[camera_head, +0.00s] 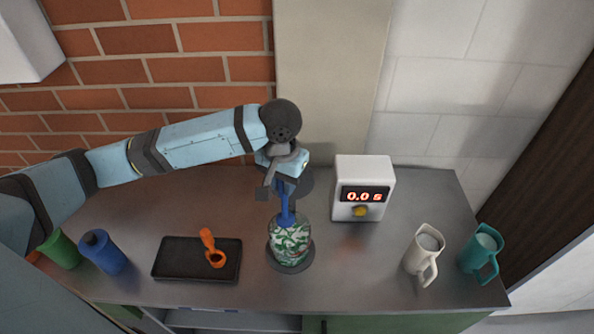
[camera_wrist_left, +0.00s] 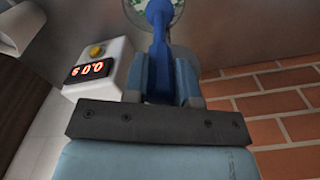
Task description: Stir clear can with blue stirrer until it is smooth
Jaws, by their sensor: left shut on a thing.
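The clear can (camera_head: 290,241) stands upright on a dark round base on the counter, with green and white swirled contents. The blue stirrer (camera_head: 285,203) is upright with its lower end at the can's mouth; how deep it reaches I cannot tell. My left gripper (camera_head: 281,178) is above the can, shut on the stirrer's upper part. In the left wrist view the stirrer (camera_wrist_left: 158,50) runs from between the fingers (camera_wrist_left: 172,82) to the can (camera_wrist_left: 168,6), whose rim is cut by the top edge. My right gripper is not in view.
A white timer box (camera_head: 376,172) reading 0.0 s stands right of the can. A black tray (camera_head: 170,262) with an orange scoop (camera_head: 212,251) lies left. Blue (camera_head: 102,254) and green (camera_head: 62,250) containers stand far left. White (camera_head: 421,254) and teal (camera_head: 480,254) mugs stand right.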

